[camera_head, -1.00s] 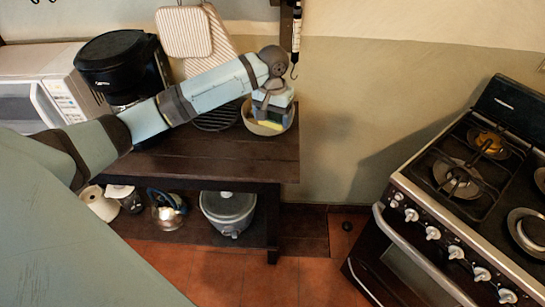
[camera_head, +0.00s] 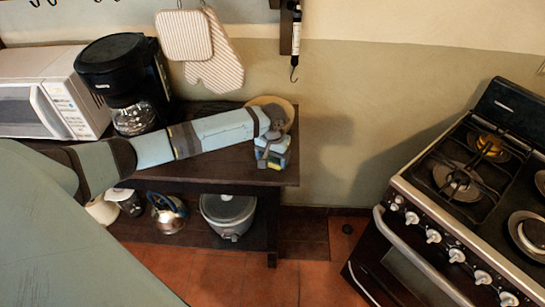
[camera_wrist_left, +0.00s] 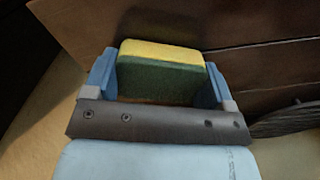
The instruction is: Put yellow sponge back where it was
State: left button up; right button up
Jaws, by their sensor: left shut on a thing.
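The yellow sponge (camera_wrist_left: 162,53), with a dark green scouring side, is between the two blue fingers of my left gripper (camera_wrist_left: 160,78) in the left wrist view. The fingers are shut on its two ends. In the head view my left gripper (camera_head: 272,152) is near the right front edge of the dark wooden shelf top, and a small yellow part of the sponge (camera_head: 273,164) shows between its fingers. A beige bowl (camera_head: 284,103) stands behind the gripper, partly hidden by my wrist; its inside is mostly hidden. My right gripper is not in view.
A black coffee maker (camera_head: 118,75) and white microwave (camera_head: 50,92) stand on the left of the dark shelf top (camera_head: 215,172). A rice cooker (camera_head: 229,210) and kettle (camera_head: 166,211) are below. A hook hangs above the right end. The stove (camera_head: 462,180) is far right.

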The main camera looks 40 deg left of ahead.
pick_arm(q)
jog(key=o, duration=0.8)
jog(key=shift+f, duration=0.1)
notch_tip(320, 180, up, 12)
jog(key=shift+r, duration=0.2)
dwell(0.4)
